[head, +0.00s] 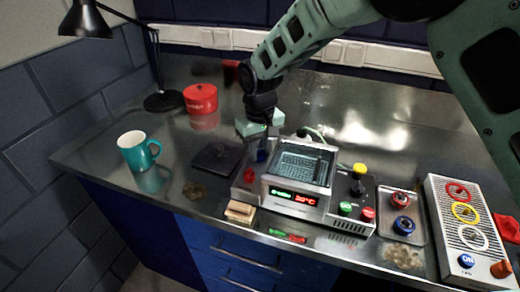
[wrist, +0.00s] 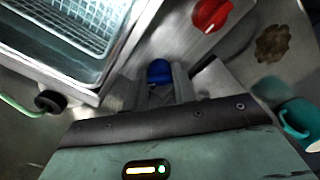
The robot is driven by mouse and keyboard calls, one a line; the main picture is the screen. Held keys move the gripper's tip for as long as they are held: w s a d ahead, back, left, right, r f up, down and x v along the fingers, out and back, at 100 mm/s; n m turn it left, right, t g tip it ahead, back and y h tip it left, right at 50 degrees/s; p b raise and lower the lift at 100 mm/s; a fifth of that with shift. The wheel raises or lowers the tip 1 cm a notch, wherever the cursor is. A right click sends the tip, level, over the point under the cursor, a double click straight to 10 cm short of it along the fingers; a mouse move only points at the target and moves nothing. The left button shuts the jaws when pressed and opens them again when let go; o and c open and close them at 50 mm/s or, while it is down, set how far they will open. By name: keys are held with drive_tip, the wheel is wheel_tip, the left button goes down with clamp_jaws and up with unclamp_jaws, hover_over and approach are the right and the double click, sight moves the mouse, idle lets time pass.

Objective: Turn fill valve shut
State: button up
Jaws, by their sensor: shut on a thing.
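A metal bath unit (head: 298,180) with a wire basket and a lit front display stands on the steel bench. On the ledge at its left side are a red knob (head: 249,176) at the front and a blue knob (head: 261,156) behind it. My gripper (head: 262,146) reaches down from above and is shut on the blue knob. In the wrist view the blue knob (wrist: 158,71) shows between the fingertips (wrist: 158,84), partly hidden by them. The red knob (wrist: 211,14) is free, a little apart from the fingers. No label on either knob is readable.
A dark square pad (head: 216,158) and a teal mug (head: 139,151) are to the left. A red tin (head: 201,98) and a desk lamp (head: 163,101) stand behind. A control box (head: 347,205) and a button panel (head: 462,220) stand to the right. A hose (wrist: 20,105) runs beside the bath.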

drive_tip(key=n, duration=0.4)
drive_tip(key=shift+r, duration=0.1)
drive_tip(key=shift+w+n, duration=0.1)
drive_tip(key=shift+n, duration=1.8)
drive_tip(key=o, duration=0.7)
wheel_tip(320, 180, up, 17)
drive_tip(key=shift+r+b, duration=0.2)
drive_tip(key=shift+b, duration=1)
